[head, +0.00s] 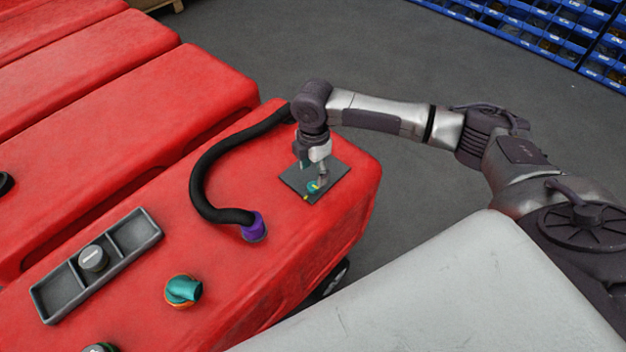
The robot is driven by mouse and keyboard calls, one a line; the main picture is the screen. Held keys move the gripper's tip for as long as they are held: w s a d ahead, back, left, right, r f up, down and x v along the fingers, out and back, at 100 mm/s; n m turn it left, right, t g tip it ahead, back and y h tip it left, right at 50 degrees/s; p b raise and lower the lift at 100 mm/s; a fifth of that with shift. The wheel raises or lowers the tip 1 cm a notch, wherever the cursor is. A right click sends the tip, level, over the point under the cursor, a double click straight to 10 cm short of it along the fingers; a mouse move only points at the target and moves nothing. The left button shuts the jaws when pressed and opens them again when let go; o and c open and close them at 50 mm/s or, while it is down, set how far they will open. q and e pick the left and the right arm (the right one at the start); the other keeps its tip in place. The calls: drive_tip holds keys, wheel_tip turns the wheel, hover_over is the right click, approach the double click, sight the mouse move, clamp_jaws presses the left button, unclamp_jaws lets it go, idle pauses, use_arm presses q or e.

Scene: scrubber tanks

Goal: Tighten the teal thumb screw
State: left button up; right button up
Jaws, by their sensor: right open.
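The teal thumb screw (313,187) sits on a dark square plate (336,172) near the right end of the red tank (240,270). A small yellow mark shows on the screw and another at the plate's near edge. My right gripper (319,181) points down with its fingertips at the screw. The jaws are open, and the fingers partly hide the screw. I cannot tell whether the fingertips touch it. My left gripper is not in view.
A black hose (205,180) with a purple end fitting (254,229) lies left of the plate. A teal elbow fitting (186,289) and a grey tray (138,232) holding a grey knob (93,258) are nearer. More red tanks stand left. Blue bin shelves (540,40) stand far right.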

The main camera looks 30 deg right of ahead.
sight(313, 185)
drive_tip(key=shift+f, duration=2.8)
clamp_jaws()
drive_tip(key=shift+r+m+p, duration=0.25)
drive_tip(key=shift+m+p, duration=0.65)
drive_tip(key=shift+p, duration=0.4)
drive_tip(key=m+p, duration=0.2)
drive_tip(key=shift+p, duration=0.35)
drive_tip(key=m+p, duration=0.4)
drive_tip(key=m, duration=0.1)
drive_tip(key=m+p, duration=0.3)
drive_tip(key=m, duration=0.2)
drive_tip(key=shift+p, duration=0.35)
drive_tip(key=shift+w+f+m+p, duration=0.15)
drive_tip(key=shift+m+p, duration=1.05)
drive_tip(key=shift+m, duration=1.3)
